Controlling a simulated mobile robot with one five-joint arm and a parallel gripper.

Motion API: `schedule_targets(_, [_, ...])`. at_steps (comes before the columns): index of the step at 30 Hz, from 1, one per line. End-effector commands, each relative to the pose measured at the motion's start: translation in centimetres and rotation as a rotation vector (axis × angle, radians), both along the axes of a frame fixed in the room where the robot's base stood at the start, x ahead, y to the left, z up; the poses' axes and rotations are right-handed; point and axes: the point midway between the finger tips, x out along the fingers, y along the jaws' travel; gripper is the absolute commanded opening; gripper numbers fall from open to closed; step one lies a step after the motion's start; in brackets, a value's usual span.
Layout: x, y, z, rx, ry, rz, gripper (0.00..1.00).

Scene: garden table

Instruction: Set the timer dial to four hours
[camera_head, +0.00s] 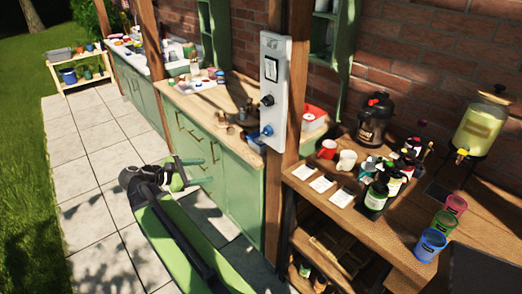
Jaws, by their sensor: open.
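A pale grey control panel (282,85) is fixed upright on a wooden post. It carries a rocker switch (271,68) at the top, a black knob (267,100) below it and a blue knob (267,130) near the bottom. I cannot tell which knob is the timer dial; any markings and settings are too small to read. My gripper (208,170) is left of and lower than the panel in the picture, apart from it. Its two green fingers are spread, with nothing visible between them. They point right, in front of the green cabinets.
The wooden post (273,200) stands between two counters. The right counter (310,210) holds mugs, bottles, coloured cups and a drink dispenser (480,130). The left counter (185,101) holds small items above green cabinets (237,180). Open paving (85,215) lies left of my arm.

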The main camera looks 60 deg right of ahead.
Motion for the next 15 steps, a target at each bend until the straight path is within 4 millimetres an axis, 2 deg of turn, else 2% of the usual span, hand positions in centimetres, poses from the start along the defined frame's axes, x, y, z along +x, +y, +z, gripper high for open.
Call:
schedule_targets(1, [-1.0,-2.6,0.2,-0.079,0.124,0.003,0.58])
schedule_targets(4, [-2.6,-5.5,3.4,-0.196,0.35,-0.001,0.58])
schedule_targets(6, [-3.2,-6.4,4.9,-0.24,0.447,-0.012,0.58])
schedule_targets(9, [-3.5,-6.8,6.1,-0.264,0.503,-0.019,0.58])
schedule_targets(15, [-4.1,-7.9,6.3,-0.264,0.506,-0.022,0.58])
